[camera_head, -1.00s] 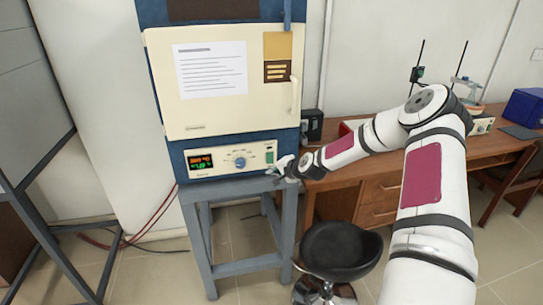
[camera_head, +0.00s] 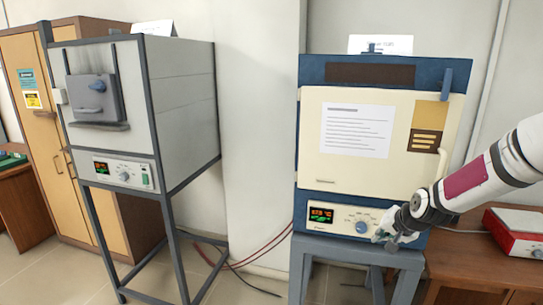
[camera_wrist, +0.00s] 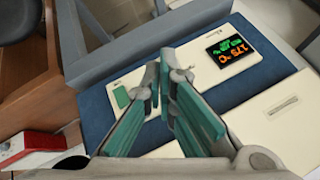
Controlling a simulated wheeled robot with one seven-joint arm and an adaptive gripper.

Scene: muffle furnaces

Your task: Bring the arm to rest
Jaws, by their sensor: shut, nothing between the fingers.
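My arm comes in from the right in the head view. My gripper (camera_head: 386,238) is at the lower right of the blue-and-cream furnace (camera_head: 330,180), by the right end of its control panel (camera_head: 328,216). In the wrist view my gripper (camera_wrist: 168,75) is shut and empty, its fingers over the furnace front. A green switch (camera_wrist: 121,97) and a lit display (camera_wrist: 229,50) show on either side of the fingers. I cannot tell whether the fingertips touch the panel. The furnace door is shut.
A grey furnace (camera_head: 185,95) on a tall dark frame stands at the left, before a wooden cabinet (camera_head: 28,110). The blue furnace sits on a grey-blue stand (camera_head: 345,250). A red-and-white device (camera_head: 515,232) rests on the wooden table at the right.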

